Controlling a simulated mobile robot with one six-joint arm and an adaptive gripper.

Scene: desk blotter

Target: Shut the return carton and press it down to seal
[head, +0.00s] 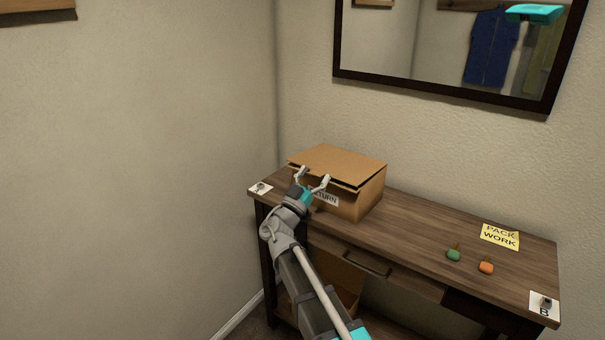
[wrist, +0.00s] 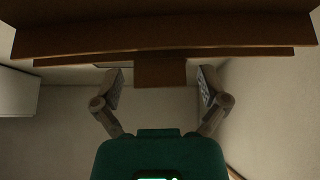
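The return carton (head: 371,193) is a brown cardboard box with a white "RETURN" label, standing at the left end of the wooden desk. Its lid (head: 338,164) lies over the top, with a dark gap along the front edge. My gripper (head: 314,180) is at the carton's front, near the lid's front edge. In the wrist view, my gripper (wrist: 161,88) has its two fingers spread apart with nothing clasped. The carton's brown edges (wrist: 160,38) cross the top of that view, and a small tab (wrist: 160,73) hangs between the fingers. I cannot tell whether the fingers touch the carton.
On the desk (head: 415,235) lie a yellow "PACK WORK" note (head: 500,236), a green item (head: 454,255), an orange item (head: 486,267), and a white card marked B (head: 543,305). Another white card (head: 260,188) lies at the left corner. A mirror (head: 450,45) hangs behind. An open box (head: 338,280) is below.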

